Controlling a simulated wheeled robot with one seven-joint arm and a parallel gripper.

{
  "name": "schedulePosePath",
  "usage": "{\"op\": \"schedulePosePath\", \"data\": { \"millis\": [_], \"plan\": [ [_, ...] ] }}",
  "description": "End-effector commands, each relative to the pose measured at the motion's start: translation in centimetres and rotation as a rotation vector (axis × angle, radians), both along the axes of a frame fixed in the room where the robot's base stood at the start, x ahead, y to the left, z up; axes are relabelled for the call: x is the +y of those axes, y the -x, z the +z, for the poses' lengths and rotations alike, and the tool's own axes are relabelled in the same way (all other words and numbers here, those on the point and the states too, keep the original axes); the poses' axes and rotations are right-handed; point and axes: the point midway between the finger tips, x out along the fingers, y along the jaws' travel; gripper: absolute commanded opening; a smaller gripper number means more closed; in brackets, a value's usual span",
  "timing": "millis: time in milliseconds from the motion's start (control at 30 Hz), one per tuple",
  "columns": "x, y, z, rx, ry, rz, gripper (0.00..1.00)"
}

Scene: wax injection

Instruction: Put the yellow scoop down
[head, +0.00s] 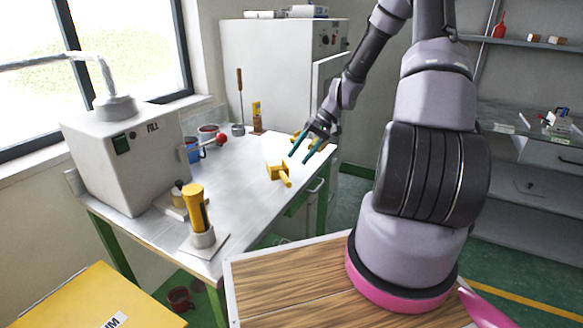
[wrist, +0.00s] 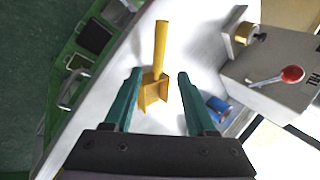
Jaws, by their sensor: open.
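The yellow scoop (head: 279,172) lies on the pale tabletop (head: 240,190), its handle pointing toward the near side in the head view. In the wrist view the scoop (wrist: 154,88) shows whole, its square bowl between and beyond my fingers and its handle pointing up the picture. My gripper (head: 298,158) has teal fingers, spread apart. It is above and behind the scoop in the head view. In the wrist view both fingertips (wrist: 160,74) stand clear of the scoop, with a gap on each side.
A yellow-handled tool (head: 195,207) stands at the near table corner. A blue container (head: 193,153) sits by the machine. Another yellow piece (head: 296,136) is partly hidden behind my gripper. The table middle is clear.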

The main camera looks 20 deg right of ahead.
Motion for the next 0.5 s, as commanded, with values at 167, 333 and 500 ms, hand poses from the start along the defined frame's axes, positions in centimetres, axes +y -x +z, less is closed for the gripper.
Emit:
{"op": "schedulePosePath", "data": {
  "millis": [167, 333, 500],
  "plan": [
    [-1.2, 0.1, 1.7, -0.001, 0.001, -0.001, 0.56],
    [-1.5, 0.1, 2.2, 0.0, 0.002, 0.0, 0.56],
    [-1.3, 0.6, 4.7, -0.008, 0.061, 0.005, 0.56]
  ]
}}
